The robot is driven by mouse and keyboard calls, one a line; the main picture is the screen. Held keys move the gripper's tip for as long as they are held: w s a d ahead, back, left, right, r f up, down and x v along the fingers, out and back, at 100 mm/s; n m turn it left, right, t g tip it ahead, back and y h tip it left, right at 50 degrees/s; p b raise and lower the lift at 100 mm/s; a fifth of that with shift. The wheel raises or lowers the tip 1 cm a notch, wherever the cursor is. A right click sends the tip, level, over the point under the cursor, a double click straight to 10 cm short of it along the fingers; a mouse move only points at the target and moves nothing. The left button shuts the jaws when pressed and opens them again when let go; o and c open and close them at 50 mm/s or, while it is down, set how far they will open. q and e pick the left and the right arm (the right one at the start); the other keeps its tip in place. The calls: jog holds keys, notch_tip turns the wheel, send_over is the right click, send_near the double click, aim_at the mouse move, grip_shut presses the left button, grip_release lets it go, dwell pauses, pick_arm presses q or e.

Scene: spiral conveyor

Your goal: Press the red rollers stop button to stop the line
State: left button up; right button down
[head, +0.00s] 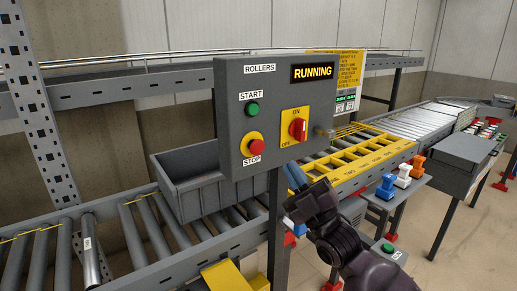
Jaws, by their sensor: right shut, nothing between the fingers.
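The grey control box (228,110) stands upright on a post at the middle of the head view, labelled ROLLERS. Its red STOP button (254,145) is a round cap on a yellow base at the lower left of the panel. A green START button (252,109) sits above it. A red ON/OFF rotary switch (298,129) on a yellow plate is to the right. The display (312,72) reads RUNNING. My right gripper (290,170) is shut and empty, below and to the right of the STOP button, apart from it. My left gripper is not in view.
A grey bin (172,184) sits on the roller conveyor (150,235) behind the box. A yellow grid section (365,160) continues to the right. Blue, white and orange objects (402,176) stand on a small stand at the right. A grey upright (42,120) is at the left.

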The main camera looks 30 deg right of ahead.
aim_at(258, 148)
jog(key=w+b, duration=0.1)
jog(key=w, duration=0.7)
jog(key=shift+w+a+b, duration=0.3)
jog(key=shift+a+b, duration=0.05)
jog(key=shift+a, duration=0.05)
dwell(1.0)
dwell(0.8)
jog(key=shift+w, duration=0.2)
jog(key=shift+w, duration=0.25)
jog(key=shift+w, duration=0.15)
dwell(0.5)
